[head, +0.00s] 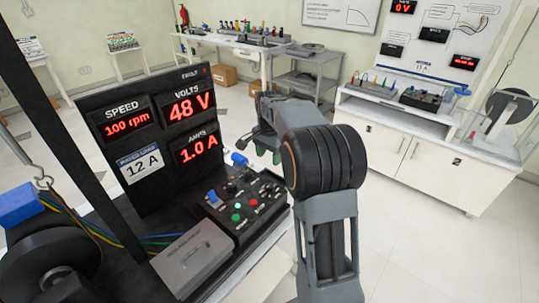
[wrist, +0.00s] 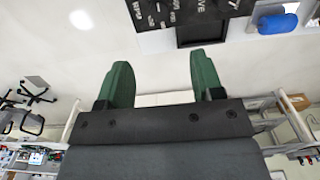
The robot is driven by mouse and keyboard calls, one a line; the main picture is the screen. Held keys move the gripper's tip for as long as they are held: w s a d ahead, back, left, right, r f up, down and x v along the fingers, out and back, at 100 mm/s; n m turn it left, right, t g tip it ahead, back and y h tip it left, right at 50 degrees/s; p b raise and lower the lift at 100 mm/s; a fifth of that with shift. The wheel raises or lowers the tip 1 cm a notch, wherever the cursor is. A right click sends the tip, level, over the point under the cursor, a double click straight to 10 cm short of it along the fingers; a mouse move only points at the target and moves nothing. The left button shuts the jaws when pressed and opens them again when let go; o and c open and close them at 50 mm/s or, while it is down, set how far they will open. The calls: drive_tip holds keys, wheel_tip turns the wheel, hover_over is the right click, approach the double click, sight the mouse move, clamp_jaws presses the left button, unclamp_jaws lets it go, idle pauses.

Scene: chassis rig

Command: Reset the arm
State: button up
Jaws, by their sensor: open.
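My arm rises at the middle right of the head view and bends over toward the left. My gripper (head: 267,153) hangs at its end, beyond the control box, partly hidden by my own arm. In the wrist view my gripper (wrist: 163,78) shows two green fingers set wide apart, with nothing between them. It is open and empty. The black control box (head: 240,206) with knobs and buttons stands in front of the display panel (head: 150,120). The panel reads 100 rpm, 48 V and 1.0 A. Part of the control box shows at the top of the wrist view (wrist: 185,12).
A grey box (head: 192,262) lies on the near bench beside a black wheel (head: 50,268) and wires. White cabinets (head: 400,150) stand at right, a grey shelf cart (head: 308,75) and a workbench (head: 235,48) behind. The floor right of my arm is clear.

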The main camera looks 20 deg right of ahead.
idle(0.4)
drive_tip(key=s+a+n+t, duration=0.2)
drive_tip(key=s+a+n, duration=0.3)
drive_tip(key=s, duration=0.6)
drive_tip(key=s+a+n+t, duration=0.1)
drive_tip(key=s+a+n, duration=0.4)
drive_tip(key=s+n, duration=0.3)
drive_tip(key=shift+s+a+f+t, duration=0.2)
drive_tip(key=shift+s+t, duration=0.2)
drive_tip(key=shift+s, duration=1.15)
